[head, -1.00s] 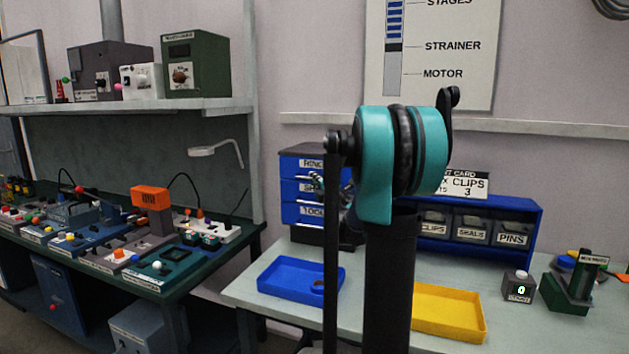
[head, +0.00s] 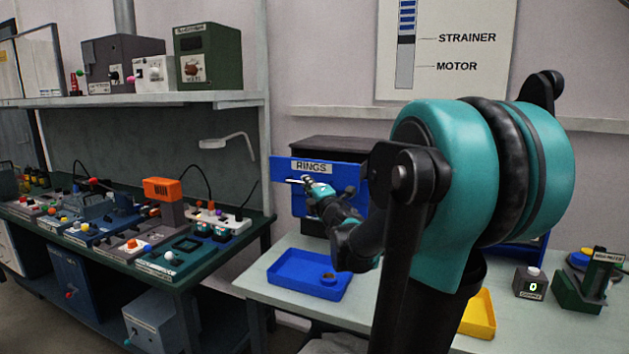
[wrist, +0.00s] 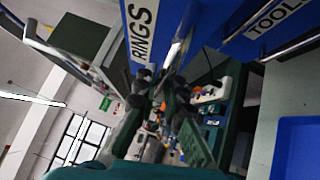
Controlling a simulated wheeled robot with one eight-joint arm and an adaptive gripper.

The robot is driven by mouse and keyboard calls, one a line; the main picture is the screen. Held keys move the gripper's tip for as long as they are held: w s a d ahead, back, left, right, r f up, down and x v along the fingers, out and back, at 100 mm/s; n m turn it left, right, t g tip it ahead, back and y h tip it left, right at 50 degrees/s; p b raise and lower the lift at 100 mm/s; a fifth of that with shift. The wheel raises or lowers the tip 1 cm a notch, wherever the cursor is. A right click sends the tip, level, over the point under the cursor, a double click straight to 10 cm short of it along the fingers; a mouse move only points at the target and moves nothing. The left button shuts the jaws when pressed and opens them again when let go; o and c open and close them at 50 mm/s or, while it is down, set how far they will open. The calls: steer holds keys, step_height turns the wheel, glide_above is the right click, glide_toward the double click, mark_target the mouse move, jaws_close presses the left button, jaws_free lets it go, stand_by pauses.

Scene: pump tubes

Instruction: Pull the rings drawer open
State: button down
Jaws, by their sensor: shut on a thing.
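The rings drawer (head: 345,170) is the blue top drawer of the small cabinet in the head view, with a white RINGS label. Its front stands out from the dark cabinet body (head: 345,143), so it is at least partly open. My gripper (head: 305,183) is at the silver handle below the label, shut on it. In the wrist view the RINGS drawer front (wrist: 160,12) is at the top, its handle (wrist: 181,42) running down to my gripper (wrist: 165,82). The inside of the drawer is hidden.
The TOOLS drawer (wrist: 235,15) lies beside it in the wrist view. A blue tray (head: 290,275) with a small dark item sits on the bench below my arm. A yellow tray (head: 478,318) is partly hidden by my arm. A green side bench (head: 215,258) stands to the left.

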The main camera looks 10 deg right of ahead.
steer(key=shift+s+a, duration=0.75)
steer(key=shift+s, duration=0.35)
steer(key=c, duration=1.6)
jaws_free()
steer(key=v, duration=1.2)
